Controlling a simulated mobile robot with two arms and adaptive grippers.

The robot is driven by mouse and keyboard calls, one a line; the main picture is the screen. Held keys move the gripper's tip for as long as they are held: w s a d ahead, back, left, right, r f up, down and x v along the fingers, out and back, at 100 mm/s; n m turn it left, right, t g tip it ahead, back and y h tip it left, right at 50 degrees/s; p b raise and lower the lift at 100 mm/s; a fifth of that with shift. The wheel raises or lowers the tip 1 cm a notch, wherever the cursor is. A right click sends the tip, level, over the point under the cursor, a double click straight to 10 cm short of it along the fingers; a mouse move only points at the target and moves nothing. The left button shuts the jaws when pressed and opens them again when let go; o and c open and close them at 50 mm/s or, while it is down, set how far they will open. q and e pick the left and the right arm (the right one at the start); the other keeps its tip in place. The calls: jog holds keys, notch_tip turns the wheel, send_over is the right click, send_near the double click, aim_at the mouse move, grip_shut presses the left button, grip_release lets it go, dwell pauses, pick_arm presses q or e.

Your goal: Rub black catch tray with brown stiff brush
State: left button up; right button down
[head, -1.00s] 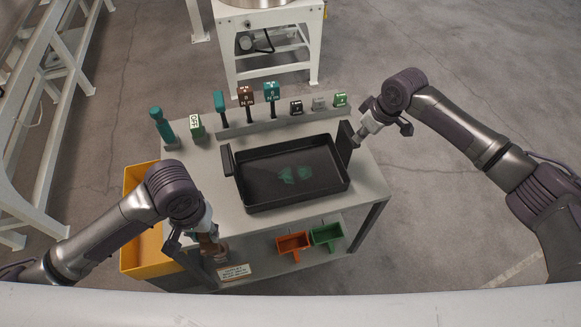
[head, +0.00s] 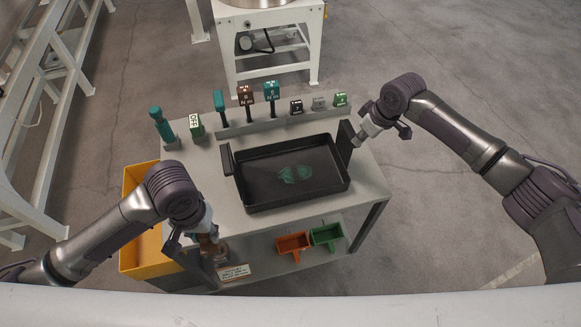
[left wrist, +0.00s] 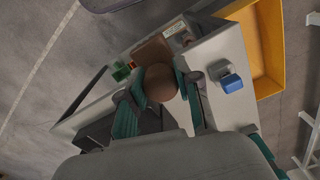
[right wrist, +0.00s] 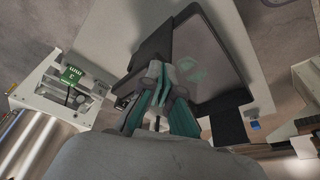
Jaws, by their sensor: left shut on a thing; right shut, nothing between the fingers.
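The black catch tray (head: 262,195) lies on the grey table with a green smear (head: 294,173) on its floor. The tray and smear also show in the right wrist view (right wrist: 207,45). My left gripper (head: 206,238) is shut on the brown stiff brush (head: 213,248) at the table's front left edge, apart from the tray. The brush's round brown knob (left wrist: 160,82) sits between the fingers in the left wrist view; its bristles are hidden. My right gripper (head: 357,140) is shut and empty beside the tray's right upright handle (head: 345,138); I cannot tell whether they touch.
A teal-handled tool (head: 162,126) and a green OFF block (head: 197,127) stand at the back left. A yellow bin (head: 140,245) is at the left. Orange (head: 292,243) and green (head: 326,235) scoops sit below the front edge.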

pick_arm(q)
jog(key=shift+r, duration=0.1)
